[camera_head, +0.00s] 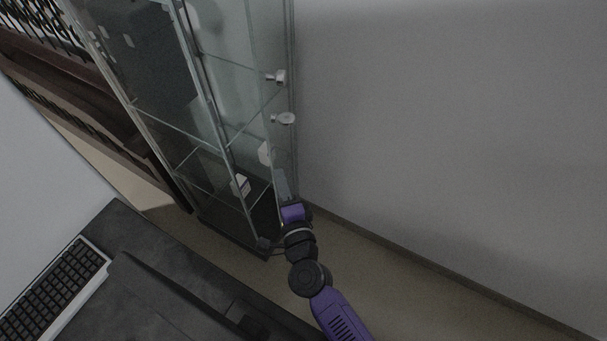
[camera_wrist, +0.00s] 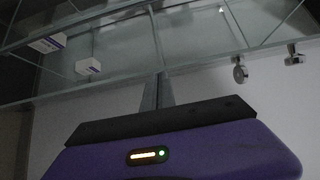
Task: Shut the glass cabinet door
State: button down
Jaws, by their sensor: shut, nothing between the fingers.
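The glass cabinet (camera_head: 136,106) stands upright left of centre in the head view, with clear panes, thin metal edges and glass shelves. Two round metal knobs, an upper one (camera_head: 278,76) and a lower one (camera_head: 284,118), show near its right edge. They also show at right in the wrist view, one nearer (camera_wrist: 240,70) and one farther (camera_wrist: 293,57). I cannot tell which pane is the door or how wide it stands. My gripper (camera_head: 281,178) is shut and empty, at the cabinet's lower right, below the knobs. Its fingers (camera_wrist: 157,88) overlap a glass edge; contact is unclear.
Small white boxes (camera_head: 240,185) sit inside the cabinet. A dark desk (camera_head: 180,285) with a keyboard (camera_head: 52,290) fills the lower left. Dark slatted furniture (camera_head: 85,95) stands left of the cabinet. A bare grey wall (camera_head: 450,110) and open floor (camera_head: 400,285) lie to the right.

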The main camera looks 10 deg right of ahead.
jog(key=w+a, duration=0.4)
jog(key=a, duration=0.6)
jog(key=shift+a+p, duration=0.3)
notch_tip(320, 180, up, 20)
jog(key=p, duration=0.9)
jog(key=shift+s, duration=0.1)
